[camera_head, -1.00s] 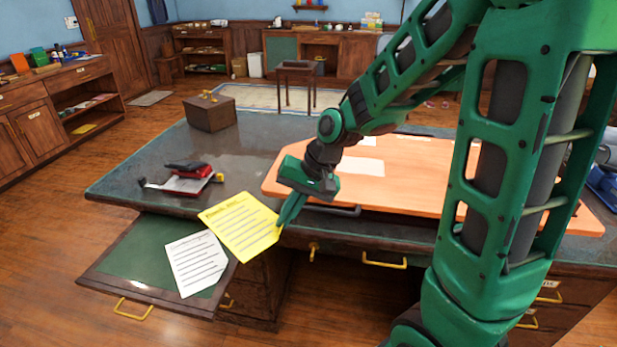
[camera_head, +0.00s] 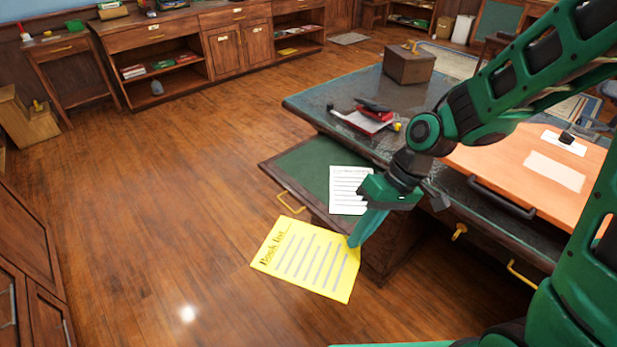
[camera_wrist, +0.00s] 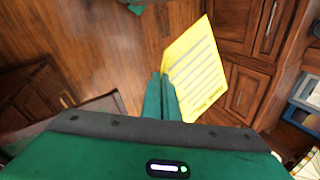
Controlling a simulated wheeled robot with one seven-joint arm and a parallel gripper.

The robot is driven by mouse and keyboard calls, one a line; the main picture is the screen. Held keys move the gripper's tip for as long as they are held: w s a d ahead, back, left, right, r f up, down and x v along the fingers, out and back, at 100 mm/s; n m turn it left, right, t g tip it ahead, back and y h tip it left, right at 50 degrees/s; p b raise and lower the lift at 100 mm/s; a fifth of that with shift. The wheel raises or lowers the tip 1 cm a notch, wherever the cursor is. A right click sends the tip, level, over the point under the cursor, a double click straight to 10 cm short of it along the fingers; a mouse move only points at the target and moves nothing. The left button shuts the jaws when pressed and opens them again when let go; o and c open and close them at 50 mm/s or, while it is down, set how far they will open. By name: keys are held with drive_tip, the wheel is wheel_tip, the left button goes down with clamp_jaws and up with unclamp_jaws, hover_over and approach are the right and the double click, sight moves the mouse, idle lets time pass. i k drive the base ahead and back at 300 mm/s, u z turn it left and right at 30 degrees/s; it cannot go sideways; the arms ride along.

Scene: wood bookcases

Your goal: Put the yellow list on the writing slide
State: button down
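The yellow list (camera_head: 306,259), headed "Book list", is held at its right edge by my gripper (camera_head: 355,240). It hangs out in the air over the floor, in front of the writing slide. In the wrist view the list (camera_wrist: 197,75) sticks out from between the closed fingertips of my gripper (camera_wrist: 162,78). The writing slide (camera_head: 305,171) is a pulled-out board with a green top and a brass handle. A white printed sheet (camera_head: 347,186) lies on it at the right, partly hidden by my gripper.
On the desk (camera_head: 330,95) are a red stapler-like item (camera_head: 372,114), a wooden box (camera_head: 409,65) and an orange board (camera_head: 500,165) with papers. Brass drawer handles (camera_head: 459,232) stick out at the desk front. The floor (camera_head: 150,220) to the left is clear.

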sight(310, 157)
drive_tip(key=u, duration=1.45)
drive_tip(key=i, duration=4.3)
drive_tip(key=z, duration=0.95)
